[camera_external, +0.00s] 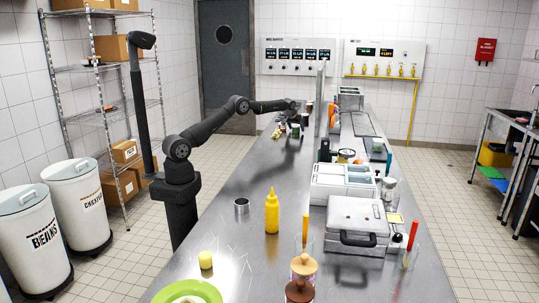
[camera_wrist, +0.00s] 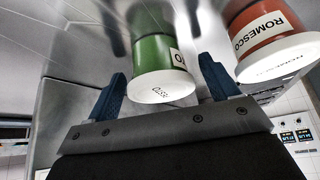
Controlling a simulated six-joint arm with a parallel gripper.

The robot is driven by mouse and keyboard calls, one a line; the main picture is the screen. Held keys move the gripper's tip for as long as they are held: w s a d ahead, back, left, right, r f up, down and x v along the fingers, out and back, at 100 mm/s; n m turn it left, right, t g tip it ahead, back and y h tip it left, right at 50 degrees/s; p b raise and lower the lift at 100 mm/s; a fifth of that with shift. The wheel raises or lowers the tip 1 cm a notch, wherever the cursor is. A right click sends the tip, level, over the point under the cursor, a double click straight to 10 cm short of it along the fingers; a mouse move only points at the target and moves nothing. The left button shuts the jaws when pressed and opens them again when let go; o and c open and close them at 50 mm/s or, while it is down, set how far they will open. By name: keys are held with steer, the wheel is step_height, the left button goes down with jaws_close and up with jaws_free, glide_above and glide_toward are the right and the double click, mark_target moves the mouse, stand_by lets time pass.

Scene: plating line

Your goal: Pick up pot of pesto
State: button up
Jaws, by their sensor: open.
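In the wrist view the pot of pesto (camera_wrist: 152,50) is green with a white lid and a partly visible label. It shows between the two blue fingers of my gripper (camera_wrist: 163,70), which stand apart with a gap on each side of the pot. The fingers are open and not visibly touching it. In the external view my gripper (camera_external: 293,107) is low over the far part of the steel counter, among small pots.
A red pot labelled ROMESCO (camera_wrist: 262,32) stands close to the right finger in the wrist view. In the external view a yellow bottle (camera_external: 272,212) and a metal cup (camera_external: 242,206) stand nearer on the counter (camera_external: 215,240). An upright divider (camera_external: 318,105) rises right of the pots.

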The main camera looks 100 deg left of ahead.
steer(key=shift+f, duration=0.1)
steer(key=c, duration=0.9)
steer(key=shift+c, duration=0.3)
steer(key=shift+r, duration=0.2)
